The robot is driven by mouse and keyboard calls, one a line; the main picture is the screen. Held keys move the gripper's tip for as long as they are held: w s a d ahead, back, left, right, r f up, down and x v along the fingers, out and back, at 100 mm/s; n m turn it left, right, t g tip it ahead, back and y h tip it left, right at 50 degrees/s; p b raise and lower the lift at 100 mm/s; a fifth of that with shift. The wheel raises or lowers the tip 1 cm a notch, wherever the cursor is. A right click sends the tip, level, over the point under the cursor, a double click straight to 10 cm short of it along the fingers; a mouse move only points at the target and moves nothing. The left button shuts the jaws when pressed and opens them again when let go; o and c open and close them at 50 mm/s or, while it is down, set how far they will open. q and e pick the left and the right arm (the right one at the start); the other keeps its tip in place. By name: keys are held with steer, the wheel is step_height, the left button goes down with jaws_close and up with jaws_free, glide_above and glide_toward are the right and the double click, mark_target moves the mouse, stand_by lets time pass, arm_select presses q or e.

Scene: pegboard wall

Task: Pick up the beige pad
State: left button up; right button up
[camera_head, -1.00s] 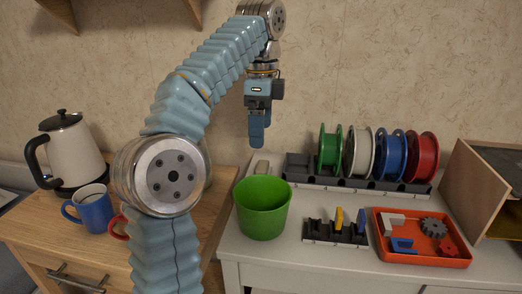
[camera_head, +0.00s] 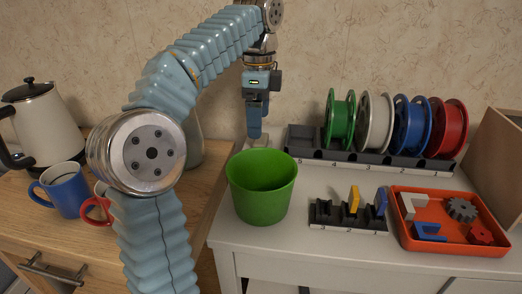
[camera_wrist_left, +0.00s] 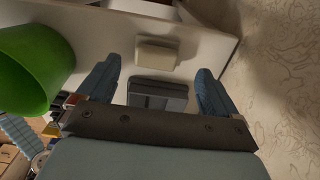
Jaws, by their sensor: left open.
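The beige pad (camera_head: 257,144) is a small light block on the white countertop behind the green bucket, partly hidden by my left gripper in the head view. In the left wrist view the beige pad (camera_wrist_left: 157,55) lies above the gap between the fingers, apart from both. My left gripper (camera_head: 255,128) points down just over the pad in the head view. In the wrist view the left gripper (camera_wrist_left: 159,88) is open, with nothing held. A dark grey block (camera_wrist_left: 157,95) shows between its fingers. My right gripper is not in view.
A green bucket (camera_head: 262,208) stands just in front of the pad. A dark rack (camera_head: 372,163) with several coloured spools is to the right. A small slotted holder (camera_head: 345,217) and an orange tray (camera_head: 450,246) sit nearer the front. The wall is close behind.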

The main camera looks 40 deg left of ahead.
mark_target(261, 144)
arm_select(q)
steer(key=f, duration=0.1)
steer(key=f+b, duration=0.1)
steer(key=f, duration=0.2)
steer(key=shift+s+d+f+b, duration=0.1)
steer(key=shift+d+f+b, duration=0.05)
steer(key=shift+d+b, duration=0.2)
steer(key=shift+f, duration=0.3)
steer(key=c, duration=1)
